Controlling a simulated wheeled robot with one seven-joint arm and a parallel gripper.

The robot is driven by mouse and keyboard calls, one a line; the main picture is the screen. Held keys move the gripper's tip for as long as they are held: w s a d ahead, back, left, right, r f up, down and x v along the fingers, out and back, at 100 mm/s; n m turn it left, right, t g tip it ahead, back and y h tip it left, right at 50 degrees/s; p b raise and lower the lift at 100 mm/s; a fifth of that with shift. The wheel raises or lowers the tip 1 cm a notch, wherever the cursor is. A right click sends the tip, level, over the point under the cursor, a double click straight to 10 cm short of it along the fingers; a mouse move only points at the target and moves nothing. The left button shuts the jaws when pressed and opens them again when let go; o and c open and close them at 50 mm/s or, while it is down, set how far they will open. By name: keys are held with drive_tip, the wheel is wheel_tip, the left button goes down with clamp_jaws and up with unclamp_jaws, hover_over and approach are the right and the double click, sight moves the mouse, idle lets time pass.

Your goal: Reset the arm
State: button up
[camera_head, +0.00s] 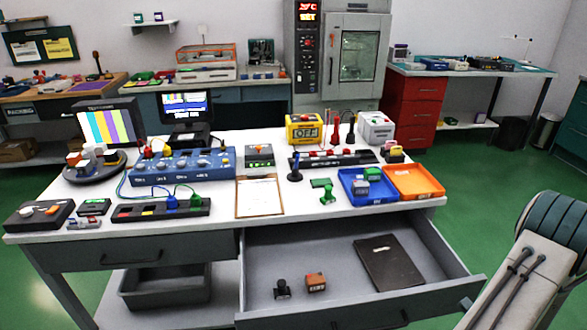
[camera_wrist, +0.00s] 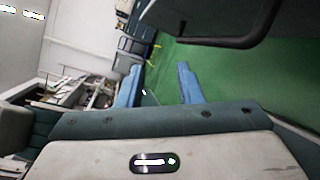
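My arm shows at the right edge of the head view, beside the right end of the workbench (camera_head: 225,228); its gripper is outside that view. In the wrist view my gripper (camera_wrist: 158,85) has its two blue fingers apart, with green floor and nothing held between them. The wrist picture is turned sideways. The open drawer (camera_head: 262,262) under the bench holds a dark folder (camera_head: 390,262), a black stamp-like piece (camera_head: 282,289) and a small orange-brown block (camera_head: 315,282).
The drawer juts out left of my arm. The bench carries a blue tray (camera_head: 352,192), an orange tray (camera_head: 430,190), a blue dial unit (camera_head: 183,167) and monitors. A red cabinet (camera_head: 412,107) stands behind. A dark curved edge (camera_wrist: 220,35) crosses the wrist view's top right.

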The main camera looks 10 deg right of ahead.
drive_tip(key=w+a+r+n+g+h+p, duration=0.1)
drive_tip(key=a+r+n+g+h+p, duration=0.1)
drive_tip(key=a+r+n+h, duration=0.5)
drive_tip(key=w+a+r+n+g+h+p, duration=0.2)
drive_tip(key=a+r+n+h, duration=0.6)
drive_tip(key=r+n, duration=1)
drive_tip(key=a+n+p, duration=0.2)
drive_tip(key=n, duration=0.7)
drive_tip(key=shift+w+a+r+n+p, duration=0.15)
drive_tip(key=shift+w+a+n+p, duration=0.15)
drive_tip(key=shift+a, duration=0.1)
